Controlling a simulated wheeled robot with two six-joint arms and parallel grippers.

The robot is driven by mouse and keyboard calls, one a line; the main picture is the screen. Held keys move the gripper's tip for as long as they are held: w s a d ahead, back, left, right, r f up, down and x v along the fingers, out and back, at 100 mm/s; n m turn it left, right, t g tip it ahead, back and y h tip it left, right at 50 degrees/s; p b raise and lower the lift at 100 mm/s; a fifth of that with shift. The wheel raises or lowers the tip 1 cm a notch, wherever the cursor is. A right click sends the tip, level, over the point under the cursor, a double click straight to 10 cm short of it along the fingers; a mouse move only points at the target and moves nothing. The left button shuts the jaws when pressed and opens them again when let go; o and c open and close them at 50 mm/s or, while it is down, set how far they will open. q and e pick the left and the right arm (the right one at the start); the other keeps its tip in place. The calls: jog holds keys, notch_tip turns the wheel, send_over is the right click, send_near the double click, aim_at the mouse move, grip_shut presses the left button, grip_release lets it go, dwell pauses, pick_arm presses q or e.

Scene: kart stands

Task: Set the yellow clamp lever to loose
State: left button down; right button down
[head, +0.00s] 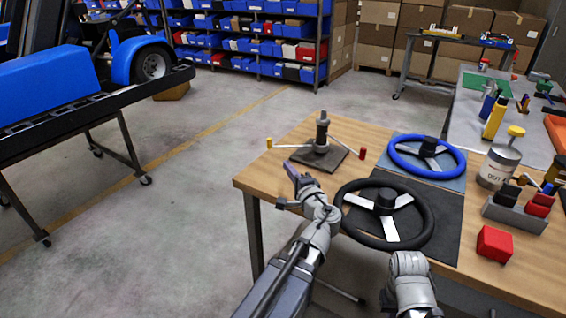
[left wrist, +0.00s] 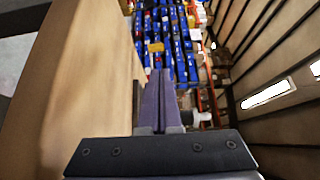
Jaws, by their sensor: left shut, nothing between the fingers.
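The yellow clamp lever (head: 269,143) is a thin arm with a yellow knob. It reaches out to the left from a dark upright post (head: 322,135) on a dark square plate at the table's far left corner. A similar lever with a red knob (head: 362,153) reaches out to the right. My left gripper (head: 289,168) is just in front of and below the yellow knob in the head view, apart from it. Its fingers show pressed together and empty in the left wrist view (left wrist: 163,78). Of my right arm only a link shows; its gripper is out of view.
The wooden table (head: 262,180) also carries a black steering wheel (head: 430,218), a blue steering wheel (head: 462,160), a tin (head: 497,168), a grey holder (head: 515,213) and a red block (head: 494,243). Left of the table is open floor. Blue-bin shelves (head: 262,50) stand far behind.

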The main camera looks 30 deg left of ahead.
aim_at(270, 143)
pick_arm(q)
jog(key=x, duration=1.2)
jog(key=shift+w+a, duration=0.2)
jog(key=x, duration=0.3)
jog(key=shift+w+d, duration=0.15)
jog(key=shift+w, duration=0.2)
jog(key=shift+s, duration=0.15)
jog(key=shift+s+d, duration=0.2)
jog(key=v, duration=0.4)
jog(key=s+a+v, duration=0.1)
jog(key=v, duration=0.8)
jog(key=shift+s, duration=0.5)
pick_arm(e)
jog(key=shift+s+d, duration=0.1)
jog(key=shift+d, duration=0.45)
